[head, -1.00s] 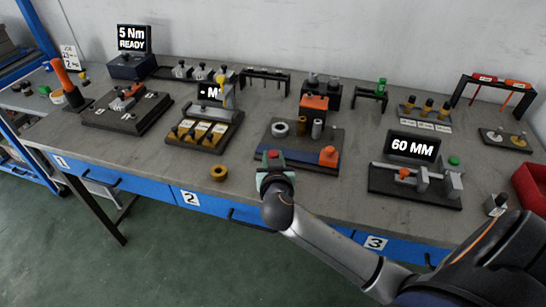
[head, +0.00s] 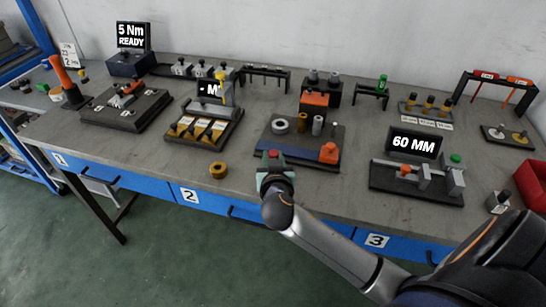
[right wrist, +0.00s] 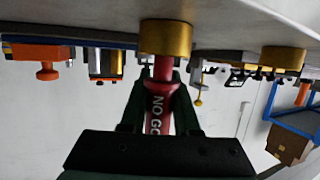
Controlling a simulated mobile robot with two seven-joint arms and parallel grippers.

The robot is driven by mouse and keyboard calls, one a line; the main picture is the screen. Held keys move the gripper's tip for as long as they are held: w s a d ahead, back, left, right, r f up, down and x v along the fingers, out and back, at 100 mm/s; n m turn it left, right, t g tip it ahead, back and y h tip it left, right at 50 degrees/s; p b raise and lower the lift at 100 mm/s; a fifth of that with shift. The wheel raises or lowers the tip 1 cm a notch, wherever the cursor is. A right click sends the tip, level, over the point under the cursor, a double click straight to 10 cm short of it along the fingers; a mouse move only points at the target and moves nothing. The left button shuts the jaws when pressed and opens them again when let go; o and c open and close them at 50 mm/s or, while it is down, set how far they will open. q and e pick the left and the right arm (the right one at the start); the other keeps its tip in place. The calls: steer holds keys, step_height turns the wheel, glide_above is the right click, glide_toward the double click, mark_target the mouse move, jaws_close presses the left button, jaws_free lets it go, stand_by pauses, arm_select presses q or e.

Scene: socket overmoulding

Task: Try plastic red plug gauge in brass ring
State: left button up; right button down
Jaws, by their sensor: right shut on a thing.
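My right gripper (head: 275,180) is at the front of the bench, pointing down. In the right wrist view, where the bench top is uppermost, its dark fingers (right wrist: 158,110) are shut on a red plug gauge (right wrist: 160,98) marked NO GO. The gauge's narrow end meets a brass ring (right wrist: 165,37) that rests against the bench top. I cannot tell how far, if at all, the end is inside the ring. A second brass ring (head: 219,170) lies left of the gripper.
Behind the gripper is a fixture board (head: 268,145) with grey cylinders and an orange block (head: 329,153). Bare bench lies around the second ring.

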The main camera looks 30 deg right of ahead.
steer(key=shift+f+b, duration=0.55)
steer(key=shift+f, duration=0.15)
stand_by(1.0)
steer(key=shift+r, duration=0.2)
steer(key=shift+r+p, duration=1.4)
steer(key=shift+r, duration=0.05)
step_height(320, 180, up, 5)
steer(key=p, duration=0.4)
